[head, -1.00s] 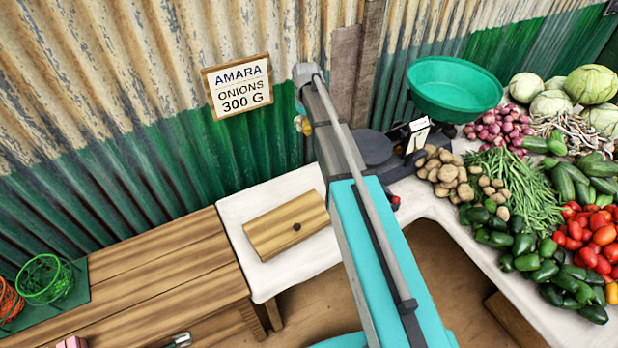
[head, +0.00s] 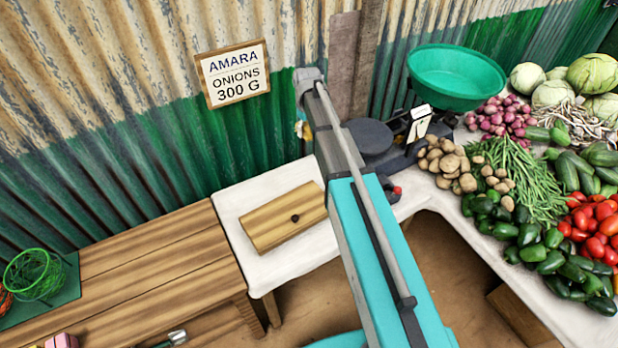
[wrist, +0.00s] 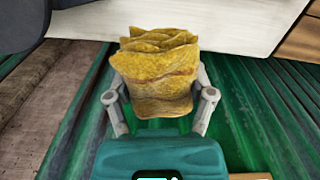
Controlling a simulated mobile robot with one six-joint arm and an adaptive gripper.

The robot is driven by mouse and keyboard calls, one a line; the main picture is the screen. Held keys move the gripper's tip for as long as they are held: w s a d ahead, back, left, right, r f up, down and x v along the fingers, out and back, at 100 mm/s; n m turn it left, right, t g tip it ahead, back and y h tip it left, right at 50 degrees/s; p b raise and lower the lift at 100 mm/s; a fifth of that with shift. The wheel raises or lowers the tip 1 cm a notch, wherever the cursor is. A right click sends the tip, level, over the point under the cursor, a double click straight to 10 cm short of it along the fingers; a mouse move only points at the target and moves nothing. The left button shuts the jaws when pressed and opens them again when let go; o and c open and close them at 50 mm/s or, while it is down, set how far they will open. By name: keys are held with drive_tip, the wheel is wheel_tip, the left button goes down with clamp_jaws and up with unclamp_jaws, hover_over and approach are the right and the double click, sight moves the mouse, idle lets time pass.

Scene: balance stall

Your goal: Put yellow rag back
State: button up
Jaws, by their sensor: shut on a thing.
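The yellow rag (wrist: 155,75) is a crumpled, folded bundle in the middle of the wrist view. My gripper (wrist: 158,100) is shut on it, with one finger on each side. In the head view my arm reaches up the middle toward the wall and hides most of the gripper. Only a small yellow bit of the rag (head: 304,130) shows left of the arm's end, in front of the green part of the wall.
A dark scale (head: 385,150) with a green bowl (head: 458,80) stands right of my arm. Potatoes (head: 447,164) and other vegetables crowd the right. The corrugated wall (head: 160,150) is behind.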

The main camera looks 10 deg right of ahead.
drive_tip(key=s+d+f+m+b, duration=0.1)
drive_tip(key=s+f+b, duration=0.8)
drive_tip(key=f+b, duration=0.1)
drive_tip(key=shift+s+d+f+m, duration=0.15)
drive_tip(key=shift+s+f+m, duration=0.25)
drive_tip(key=shift+f, duration=0.35)
drive_tip(key=shift+w, duration=0.15)
drive_tip(key=b, duration=0.8)
hover_over(310, 172)
drive_tip(key=s, duration=0.2)
wheel_tip(310, 172, down, 8)
drive_tip(key=shift+w, duration=0.1)
drive_tip(key=shift+w+f+b, duration=0.5)
drive_tip(key=shift+b, duration=0.15)
drive_tip(key=shift+w+f+b, duration=0.5)
drive_tip(key=shift+f+b, duration=0.25)
drive_tip(key=shift+s+f+b, duration=0.1)
drive_tip(key=shift+f+b, duration=1.15)
